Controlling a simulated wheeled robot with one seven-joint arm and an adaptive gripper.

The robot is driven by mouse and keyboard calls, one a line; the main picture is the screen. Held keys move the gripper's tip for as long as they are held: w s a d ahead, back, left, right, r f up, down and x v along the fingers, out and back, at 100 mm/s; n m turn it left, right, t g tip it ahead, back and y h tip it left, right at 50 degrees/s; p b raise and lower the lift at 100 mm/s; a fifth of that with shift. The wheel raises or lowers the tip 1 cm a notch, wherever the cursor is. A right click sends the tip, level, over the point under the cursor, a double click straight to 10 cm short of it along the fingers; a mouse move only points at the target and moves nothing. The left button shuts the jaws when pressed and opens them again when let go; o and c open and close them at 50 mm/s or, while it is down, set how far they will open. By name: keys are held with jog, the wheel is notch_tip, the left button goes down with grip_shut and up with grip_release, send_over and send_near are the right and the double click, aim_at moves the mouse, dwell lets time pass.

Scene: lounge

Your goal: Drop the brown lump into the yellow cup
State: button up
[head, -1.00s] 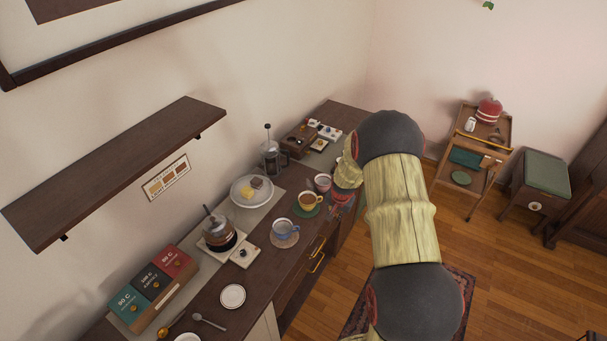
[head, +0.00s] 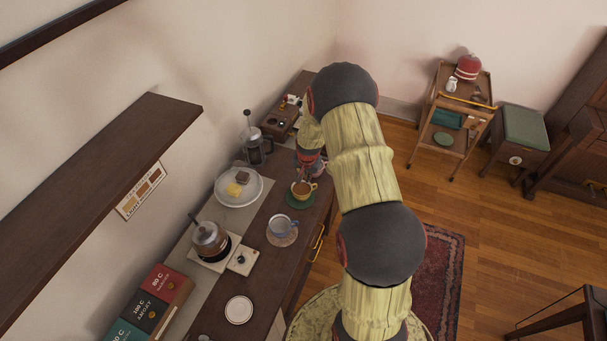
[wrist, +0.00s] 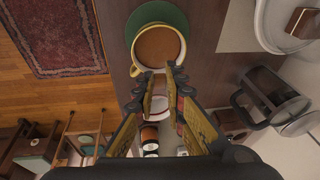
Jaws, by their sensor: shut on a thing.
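The yellow cup (head: 303,190) stands upright on a green saucer (head: 291,203) on the dark counter and holds brown liquid. In the wrist view the cup (wrist: 134,70) is just beyond my fingertips, with the green saucer (wrist: 165,12) under it. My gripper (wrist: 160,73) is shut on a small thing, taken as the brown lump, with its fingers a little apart. In the head view my gripper (head: 307,176) is by the far side of the cup, partly hidden by my arm.
A plate (head: 224,196) with a yellow piece and a brown block lies left. A French press (head: 253,145) and a coffee pot (head: 209,240) stand along the wall. A shelf (head: 105,195) juts out above the counter.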

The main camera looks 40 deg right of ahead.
aim_at(304, 182)
jog(key=shift+f+b, duration=0.65)
jog(key=shift+f, duration=1.1)
jog(key=o, duration=0.6)
jog(key=shift+o, duration=0.7)
jog(key=v, duration=1.2)
